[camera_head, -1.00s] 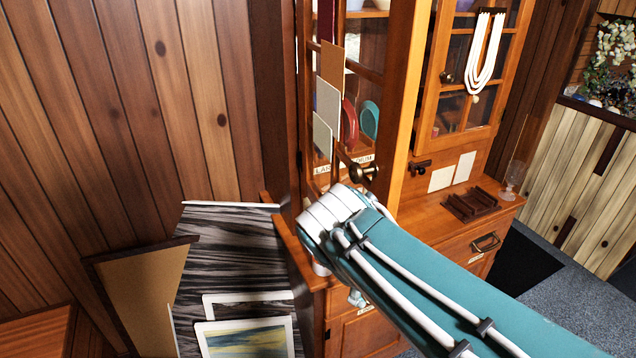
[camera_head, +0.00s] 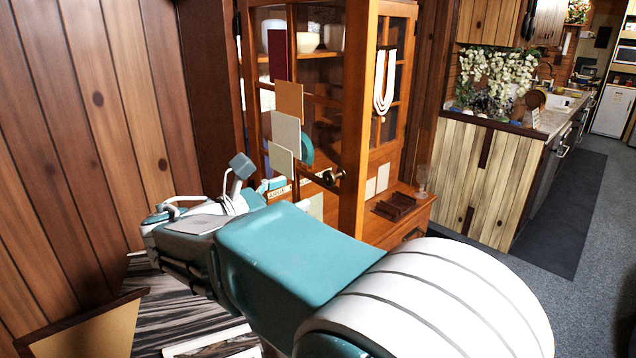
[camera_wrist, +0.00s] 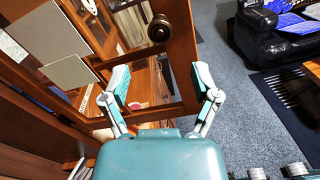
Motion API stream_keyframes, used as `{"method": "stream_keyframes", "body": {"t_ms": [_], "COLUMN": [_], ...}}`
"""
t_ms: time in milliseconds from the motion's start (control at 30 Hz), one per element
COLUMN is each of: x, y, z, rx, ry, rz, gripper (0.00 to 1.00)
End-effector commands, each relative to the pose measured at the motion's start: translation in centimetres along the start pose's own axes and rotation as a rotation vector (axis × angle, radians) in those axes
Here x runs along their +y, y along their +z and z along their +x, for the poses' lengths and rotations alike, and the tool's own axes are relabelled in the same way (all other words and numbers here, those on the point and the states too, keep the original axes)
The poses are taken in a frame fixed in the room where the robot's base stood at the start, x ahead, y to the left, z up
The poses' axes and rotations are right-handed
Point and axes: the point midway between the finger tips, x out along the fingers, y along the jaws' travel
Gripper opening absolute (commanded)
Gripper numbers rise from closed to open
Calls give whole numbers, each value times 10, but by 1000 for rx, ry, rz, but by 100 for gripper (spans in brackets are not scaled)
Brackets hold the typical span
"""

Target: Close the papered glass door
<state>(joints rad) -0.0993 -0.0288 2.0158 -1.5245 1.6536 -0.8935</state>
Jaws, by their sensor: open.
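The papered glass door (camera_head: 355,120) is a wood-framed glass door standing open on the left part of the wooden cabinet. Brown and pale sheets (camera_head: 286,133) hang on its glass. Its round dark knob (camera_head: 333,177) also shows in the wrist view (camera_wrist: 159,29), above and between my fingers. My gripper (camera_head: 256,178) is open and empty, left of the knob and low by the papered side in the head view. In the wrist view, my gripper (camera_wrist: 162,80) has its fingers spread either side of the door's edge post (camera_wrist: 178,55). I cannot tell whether they touch it.
A dark rack (camera_head: 395,206) and a glass (camera_head: 422,178) stand on the cabinet ledge. Framed pictures (camera_head: 95,335) lean at lower left. Carpet (camera_head: 480,250) is open at right; a black sofa (camera_wrist: 272,35) shows in the wrist view.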

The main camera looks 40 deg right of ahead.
Motion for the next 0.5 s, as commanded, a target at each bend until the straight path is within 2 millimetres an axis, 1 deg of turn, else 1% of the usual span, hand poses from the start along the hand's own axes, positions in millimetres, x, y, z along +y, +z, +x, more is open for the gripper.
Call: {"method": "stream_keyframes", "body": {"t_ms": [167, 267, 500], "x": [0, 0, 0], "y": [1, 2, 2], "z": [17, 31, 72], "rx": [-11, -14, -10], "ry": [-1, 0, 1], "rz": [1, 1, 2], "gripper": [79, 79, 79]}}
